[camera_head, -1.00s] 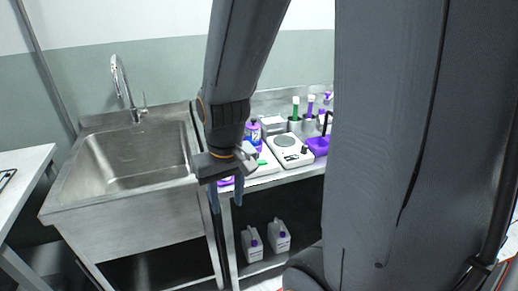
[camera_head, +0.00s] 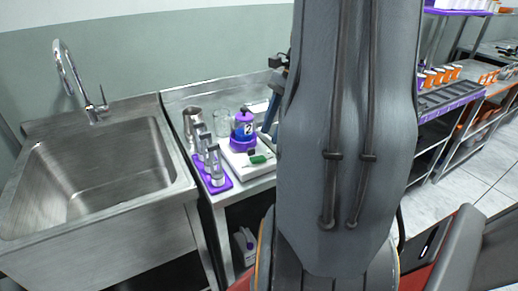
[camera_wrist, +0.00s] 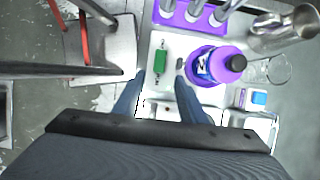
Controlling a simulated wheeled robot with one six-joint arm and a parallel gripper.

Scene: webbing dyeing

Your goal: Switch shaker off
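The shaker (camera_head: 236,162) is a white, flat-topped device on the steel bench, partly hidden behind my arm. A purple bottle (camera_head: 243,127) marked 2 stands in a purple holder on it. A green switch (camera_head: 260,159) is on its near part. In the wrist view the green switch (camera_wrist: 161,60) lies just ahead of my fingertips, beside the purple bottle (camera_wrist: 222,66). My gripper (camera_wrist: 160,82) is open with two dark blue fingers apart and nothing visible between them. Whether a finger touches the shaker, I cannot tell. In the head view my arm hides most of the gripper.
A purple rack (camera_head: 217,182) with metal cylinders stands left of the shaker. A metal jug (camera_head: 190,122) and a glass beaker (camera_head: 222,121) are behind it. The steel sink (camera_head: 95,180) is at left.

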